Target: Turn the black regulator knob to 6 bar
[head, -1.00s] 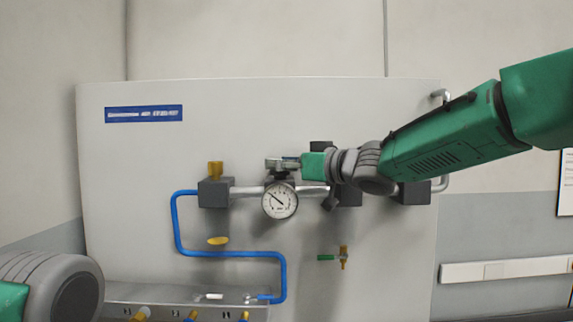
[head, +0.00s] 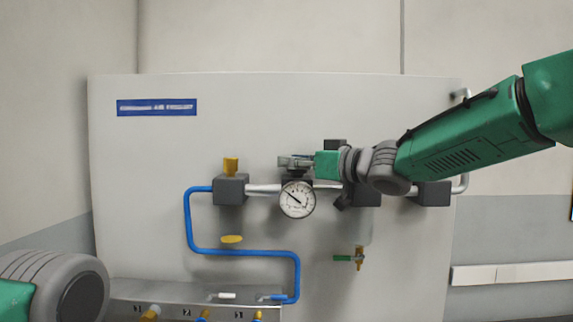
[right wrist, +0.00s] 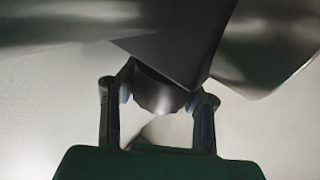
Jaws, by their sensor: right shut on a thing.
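The pressure gauge (head: 297,199) is a round white dial on the pipe run of the panel. Its needle points to the upper left; the numbers are too small to read. My right gripper (head: 290,162) is just above the gauge, shut on the black regulator knob. In the right wrist view the two fingers (right wrist: 160,100) stand on either side of the dark knob (right wrist: 158,92), which shows between their pads. In the head view the gripper mostly hides the knob. My left gripper is out of view; only part of my left arm shows at lower left.
A ledge (head: 170,293) with several yellow-tipped fittings lies below. A dark block (head: 433,194) sits at right.

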